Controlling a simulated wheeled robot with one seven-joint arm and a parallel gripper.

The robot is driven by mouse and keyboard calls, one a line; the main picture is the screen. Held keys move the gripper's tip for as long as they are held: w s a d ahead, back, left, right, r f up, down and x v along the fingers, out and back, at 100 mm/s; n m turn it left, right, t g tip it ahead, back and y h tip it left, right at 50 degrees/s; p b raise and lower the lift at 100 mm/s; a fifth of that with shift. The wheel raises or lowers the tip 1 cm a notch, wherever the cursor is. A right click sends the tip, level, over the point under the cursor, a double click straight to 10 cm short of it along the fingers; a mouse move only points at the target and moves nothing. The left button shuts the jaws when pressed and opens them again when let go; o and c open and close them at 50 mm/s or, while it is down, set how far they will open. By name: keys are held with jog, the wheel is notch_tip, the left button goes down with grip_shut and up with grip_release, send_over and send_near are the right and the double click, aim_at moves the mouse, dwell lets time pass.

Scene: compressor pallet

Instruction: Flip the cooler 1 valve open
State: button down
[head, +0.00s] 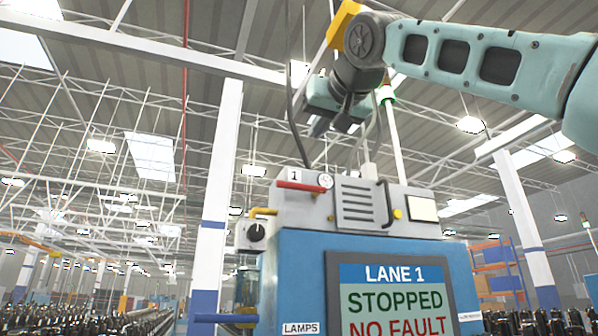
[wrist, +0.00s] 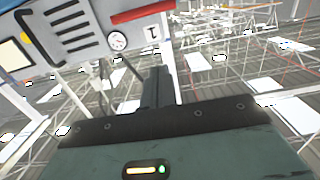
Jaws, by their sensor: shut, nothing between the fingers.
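A red lever handle (head: 302,187) lies nearly level across the upper left front of the grey cooler housing (head: 300,215). A plate marked "1" (head: 295,174) and a small round gauge (head: 325,181) sit just above it. I take this lever as the cooler 1 valve. In the wrist view the red handle (wrist: 142,12) shows at the top edge, by the gauge (wrist: 117,41). My gripper (head: 318,128) is above the housing and apart from the lever. Its dark fingers (wrist: 155,85) are together and empty in the wrist view.
A blue cabinet below has a screen (head: 395,300) reading "LANE 1 STOPPED NO FAULT". A yellow handle (head: 263,212) and black knob (head: 256,232) are on the left. A black curved handle (head: 386,203) is right of the vent. Cables and a light pole (head: 396,150) rise behind.

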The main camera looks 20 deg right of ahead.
jog(key=p, duration=0.5)
send_over(302, 187)
jog(key=s+a, duration=0.2)
jog(key=s, duration=0.1)
jog(key=shift+w+d+f+b, duration=0.1)
jog(key=shift+w+f, duration=0.05)
jog(key=shift+f, duration=0.6)
jog(key=shift+w+d+f+b, duration=0.1)
jog(key=shift+f, duration=0.65)
jog(key=shift+w+d+f+b, duration=0.1)
jog(key=shift+w+f, duration=0.05)
jog(key=shift+f, duration=0.6)
jog(key=shift+a, duration=0.1)
